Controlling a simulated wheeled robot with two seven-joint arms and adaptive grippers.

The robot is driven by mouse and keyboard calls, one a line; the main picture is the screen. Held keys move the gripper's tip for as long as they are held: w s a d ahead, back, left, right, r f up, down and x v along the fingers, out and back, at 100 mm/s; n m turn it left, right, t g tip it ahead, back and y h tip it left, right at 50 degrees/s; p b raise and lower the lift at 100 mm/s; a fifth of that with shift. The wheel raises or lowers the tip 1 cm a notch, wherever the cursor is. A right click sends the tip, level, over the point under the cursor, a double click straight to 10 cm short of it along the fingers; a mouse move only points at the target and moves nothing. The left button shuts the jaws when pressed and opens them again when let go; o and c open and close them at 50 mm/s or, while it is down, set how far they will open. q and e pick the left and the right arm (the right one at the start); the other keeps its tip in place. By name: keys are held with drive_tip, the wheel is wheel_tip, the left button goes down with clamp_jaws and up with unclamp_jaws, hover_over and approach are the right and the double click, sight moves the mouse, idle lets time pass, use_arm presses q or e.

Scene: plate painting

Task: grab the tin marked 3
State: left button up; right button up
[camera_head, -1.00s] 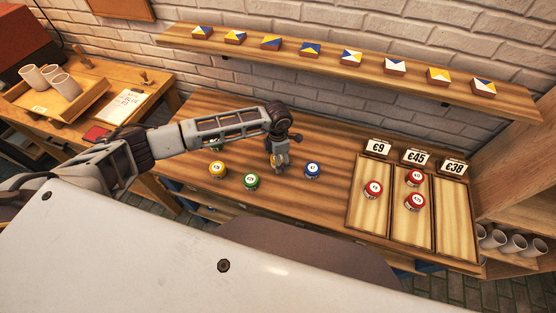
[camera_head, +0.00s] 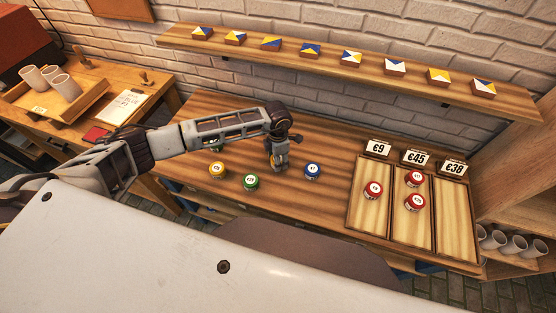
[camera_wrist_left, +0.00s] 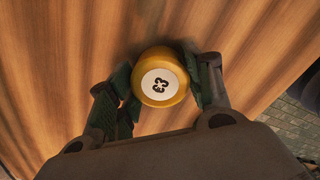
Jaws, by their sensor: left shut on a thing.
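A yellow tin (camera_wrist_left: 162,77) with a white round label that reads as a 3 with a mark beside it stands on the wooden table in the left wrist view. My left gripper (camera_wrist_left: 163,84) has a finger on each side of it and is shut on it. In the head view my left gripper (camera_head: 280,167) points down at the table, between a green tin and a blue tin, and mostly hides the tin it holds. My right gripper is not in view.
Near my left gripper stand a yellow tin (camera_head: 217,169), a green tin (camera_head: 250,182) and a blue tin (camera_head: 312,171). Another green tin is partly behind my arm. Red tins (camera_head: 373,189) stand in the priced tray (camera_head: 452,220) at the right; its right compartment is empty.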

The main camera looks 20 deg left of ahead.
use_arm(q)
drive_tip(key=shift+r, duration=0.1)
drive_tip(key=shift+r+b, duration=0.85)
drive_tip(key=shift+r, duration=4.1)
